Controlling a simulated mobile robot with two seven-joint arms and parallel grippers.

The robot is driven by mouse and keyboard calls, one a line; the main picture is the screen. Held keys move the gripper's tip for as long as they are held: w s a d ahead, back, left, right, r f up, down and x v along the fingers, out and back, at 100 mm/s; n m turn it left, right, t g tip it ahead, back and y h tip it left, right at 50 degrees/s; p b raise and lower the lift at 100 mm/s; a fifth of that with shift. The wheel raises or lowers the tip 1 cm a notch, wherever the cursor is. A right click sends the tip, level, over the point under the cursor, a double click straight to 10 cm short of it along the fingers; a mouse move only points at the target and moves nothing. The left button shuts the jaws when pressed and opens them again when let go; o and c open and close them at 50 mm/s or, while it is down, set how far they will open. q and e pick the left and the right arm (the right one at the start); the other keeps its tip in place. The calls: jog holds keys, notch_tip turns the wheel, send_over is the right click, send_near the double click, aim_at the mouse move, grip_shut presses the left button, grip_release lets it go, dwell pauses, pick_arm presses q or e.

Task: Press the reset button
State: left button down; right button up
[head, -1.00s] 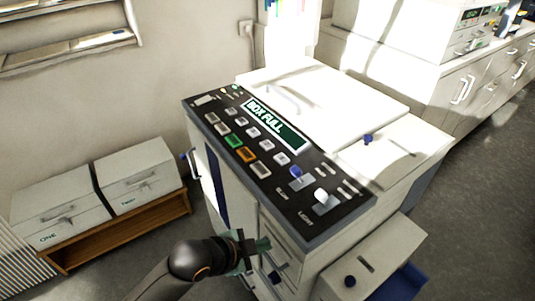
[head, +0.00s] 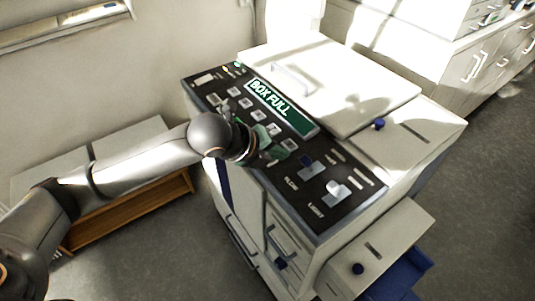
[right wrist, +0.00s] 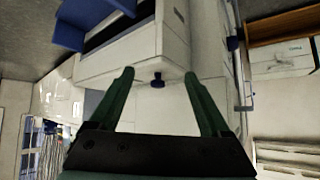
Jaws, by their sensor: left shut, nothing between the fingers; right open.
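The machine's black control panel (head: 300,205) shows in the head view, with a green display (head: 282,108) reading "BOX FULL". Several grey buttons (head: 246,103) run in rows below the display. I cannot tell which button is the reset button, as no such label is legible. My left gripper (head: 270,143) is shut and empty, over the middle of the button rows. It and its wrist hide the green and orange buttons seen earlier. I cannot tell whether its tip touches a button. My right gripper (right wrist: 160,76) is open and empty in the right wrist view.
The machine's white lid (head: 340,85) is behind the panel. A wooden shelf (head: 130,212) stands left. A side box (head: 385,255) stands at the near right.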

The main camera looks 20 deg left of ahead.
pick_arm(q)
jog(key=w+a+r+m+y, duration=0.1)
jog(key=w+a+r+m, duration=0.2)
jog(key=w+a+r, duration=0.1)
jog(key=shift+w+a+r+m+t, duration=0.25)
jog(key=shift+a+r+m+t, duration=0.05)
jog(key=shift+a+r+m, duration=0.1)
jog(key=shift+f, duration=0.15)
notch_tip(320, 180, down, 7)
jog(key=b, duration=0.6)
jog(key=shift+f+b, duration=0.3)
jog(key=shift+f, duration=0.55)
jog(key=shift+f, duration=0.15)
dwell(1.1)
